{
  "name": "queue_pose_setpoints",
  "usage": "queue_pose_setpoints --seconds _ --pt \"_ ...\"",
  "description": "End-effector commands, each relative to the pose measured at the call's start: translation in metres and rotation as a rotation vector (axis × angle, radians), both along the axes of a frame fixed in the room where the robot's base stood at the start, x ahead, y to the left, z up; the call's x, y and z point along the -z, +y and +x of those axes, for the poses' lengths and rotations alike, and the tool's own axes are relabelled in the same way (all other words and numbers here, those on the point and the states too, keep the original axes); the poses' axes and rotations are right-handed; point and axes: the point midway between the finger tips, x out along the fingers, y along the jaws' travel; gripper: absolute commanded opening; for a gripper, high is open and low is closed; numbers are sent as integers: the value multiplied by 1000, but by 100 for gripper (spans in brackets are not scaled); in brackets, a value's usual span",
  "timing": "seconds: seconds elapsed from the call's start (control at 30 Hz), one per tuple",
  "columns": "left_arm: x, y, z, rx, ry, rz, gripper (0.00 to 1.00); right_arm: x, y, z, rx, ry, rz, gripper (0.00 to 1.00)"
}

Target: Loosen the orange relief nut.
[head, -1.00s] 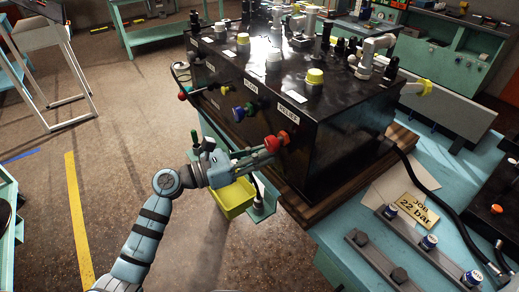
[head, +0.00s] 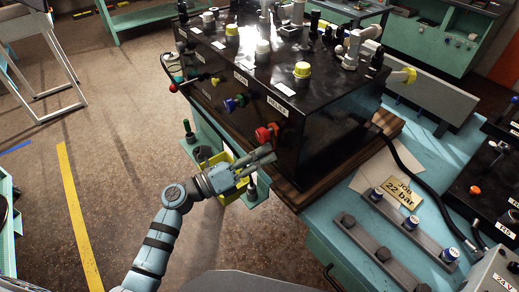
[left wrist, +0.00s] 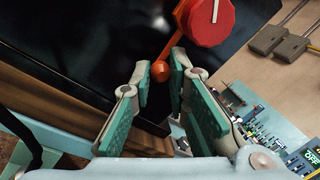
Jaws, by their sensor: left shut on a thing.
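A red relief knob (head: 264,134) with a white mark sits on the front of the black block, below the RELIEF label (head: 277,107). Orange shows behind the knob (head: 275,127). In the left wrist view the red knob (left wrist: 207,20) is at the top, and an orange lever with a ball end (left wrist: 161,71) reaches out from behind it. I take this lever as part of the orange relief nut. My left gripper (head: 268,155) is just below the knob, with its fingertips on either side of the ball, shut on it. My right gripper is out of view.
The black hydraulic block (head: 340,125) stands on a wooden base. Blue and yellow knobs (head: 235,103) stick out to the left of the relief knob. A yellow bin (head: 226,170) is under my left gripper. A card reading "JOB 22 bar" (head: 402,192) lies on the bench at right.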

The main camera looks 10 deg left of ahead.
Motion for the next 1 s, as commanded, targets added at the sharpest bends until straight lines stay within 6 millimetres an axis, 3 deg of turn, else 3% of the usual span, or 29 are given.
queue_pose_setpoints --seconds 0.43,0.47,0.57,0.87,1.0 --pt "-1 0 0 0 7 -11 0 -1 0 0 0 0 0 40" --pt "-1 0 0 0 7 -11 19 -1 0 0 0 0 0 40" --pt "-1 0 0 0 7 -11 35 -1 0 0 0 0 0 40" --pt "0 0 -1 0 6 -10 36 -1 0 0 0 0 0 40" --pt "3 11 -10 0 7 -7 36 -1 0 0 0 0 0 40"
